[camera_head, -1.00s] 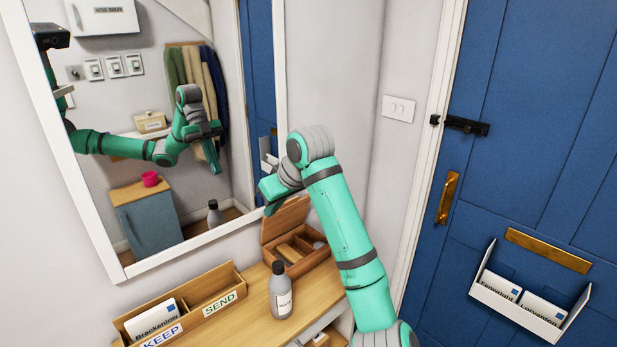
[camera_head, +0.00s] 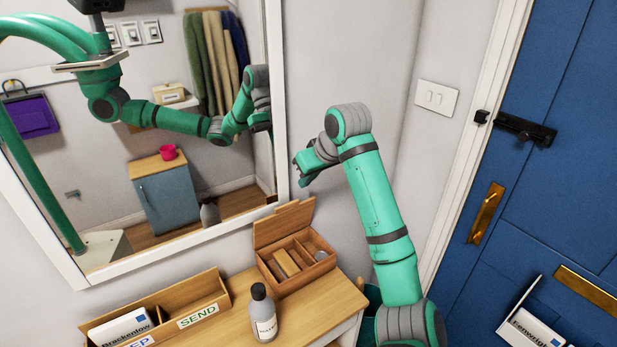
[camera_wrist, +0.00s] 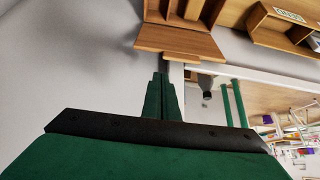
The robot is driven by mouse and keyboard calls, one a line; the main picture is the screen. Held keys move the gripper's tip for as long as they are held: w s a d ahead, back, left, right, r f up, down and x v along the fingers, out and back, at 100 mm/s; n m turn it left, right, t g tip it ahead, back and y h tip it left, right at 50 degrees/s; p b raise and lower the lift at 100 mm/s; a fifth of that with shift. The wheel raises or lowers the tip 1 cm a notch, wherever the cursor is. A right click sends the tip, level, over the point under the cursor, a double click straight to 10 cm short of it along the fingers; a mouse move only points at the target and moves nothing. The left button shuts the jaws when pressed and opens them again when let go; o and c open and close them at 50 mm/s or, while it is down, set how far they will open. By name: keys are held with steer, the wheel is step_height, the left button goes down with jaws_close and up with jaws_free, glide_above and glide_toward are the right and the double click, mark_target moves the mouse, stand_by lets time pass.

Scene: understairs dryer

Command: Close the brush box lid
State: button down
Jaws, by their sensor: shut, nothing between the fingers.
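The wooden brush box (camera_head: 318,268) sits on the wooden table by the mirror, with dividers and a few items inside. Its lid (camera_head: 282,225) is open, standing up at the back on the mirror side. The lid also shows in the wrist view (camera_wrist: 190,40), with a small tab on its free edge. My gripper (camera_head: 302,174) is above the lid, apart from it in the head view. In the wrist view its green fingers (camera_wrist: 165,82) are together and empty, pointing toward the lid's tab edge. Any contact there cannot be told.
A grey bottle (camera_head: 263,315) stands just in front of the box. A wooden letter sorter (camera_head: 165,312) marked KEEP and SEND is to its left. The mirror (camera_head: 150,215) rises close behind the table. A blue door (camera_head: 545,140) is at the right.

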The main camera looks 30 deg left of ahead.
steer(key=shift+s+x, duration=0.1)
steer(key=shift+x, duration=1.65)
steer(key=shift+s+x, duration=0.15)
steer(key=shift+x, duration=1.6)
steer(key=shift+d+f, duration=0.15)
steer(key=shift+d, duration=0.05)
